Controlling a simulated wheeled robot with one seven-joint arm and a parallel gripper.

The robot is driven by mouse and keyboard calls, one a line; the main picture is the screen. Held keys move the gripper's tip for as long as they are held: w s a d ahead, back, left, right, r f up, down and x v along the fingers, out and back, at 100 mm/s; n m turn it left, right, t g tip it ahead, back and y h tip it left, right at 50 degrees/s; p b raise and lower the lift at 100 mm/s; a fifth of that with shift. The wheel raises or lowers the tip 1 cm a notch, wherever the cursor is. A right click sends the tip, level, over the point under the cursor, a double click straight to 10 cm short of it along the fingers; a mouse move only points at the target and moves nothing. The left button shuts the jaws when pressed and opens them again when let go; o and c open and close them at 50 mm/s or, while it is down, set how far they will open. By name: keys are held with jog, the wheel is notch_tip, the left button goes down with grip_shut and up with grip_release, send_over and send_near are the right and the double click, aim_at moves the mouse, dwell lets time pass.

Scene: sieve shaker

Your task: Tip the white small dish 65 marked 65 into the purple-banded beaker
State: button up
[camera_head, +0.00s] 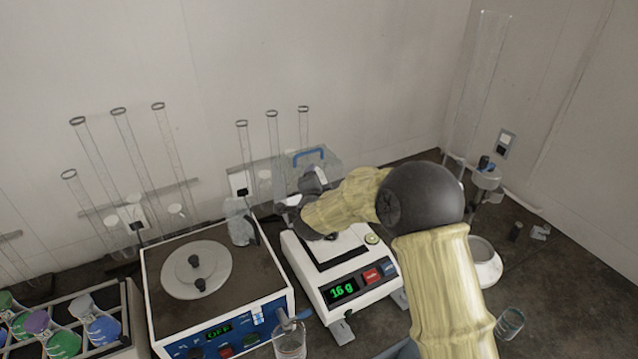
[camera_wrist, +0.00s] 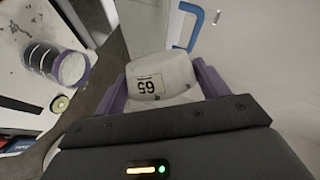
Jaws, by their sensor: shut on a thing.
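The white small dish (camera_wrist: 172,72), with its printed 65 label upside down in the wrist view, is between my gripper's purple fingers (camera_wrist: 160,90). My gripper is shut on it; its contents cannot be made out. The purple-banded beaker (camera_wrist: 71,68) stands on the white balance to the left in the wrist view, apart from the dish. In the head view my gripper (camera_head: 292,206) is over the back left of the balance (camera_head: 316,284), and my arm hides the beaker and most of the dish.
The balance display (camera_head: 342,291) is lit green and seems to read 16 g. A hotplate-like device (camera_head: 215,270) stands left, with a clear bottle (camera_head: 240,222) behind it. A blue-handled clear container (camera_head: 310,165) is behind my gripper. A white bowl (camera_head: 484,270) stands right.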

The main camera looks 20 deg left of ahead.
jog(key=n+p, duration=0.1)
jog(key=p, duration=0.1)
jog(key=a+n+h+p, duration=0.1)
jog(key=p, duration=0.1)
jog(key=shift+s+a+r+n+h+p, duration=0.2)
jog(key=shift+r+n+h+p, duration=0.1)
jog(key=shift+n+p, duration=0.1)
jog(key=shift+f, duration=0.2)
jog(key=p, duration=0.1)
jog(key=n+h+p, duration=0.1)
jog(key=shift+s+a+r+n+t+p, duration=0.1)
jog(key=shift+a+n+t+p, duration=0.15)
jog(key=shift+n+t+p, duration=0.1)
jog(key=shift+a+n+p, duration=0.15)
jog(key=shift+n+p, duration=0.5)
jog(key=shift+p, duration=0.1)
jog(key=shift+f+n+t+h, duration=0.25)
jog(key=shift+f+n+h, duration=0.05)
jog(key=shift+h, duration=0.1)
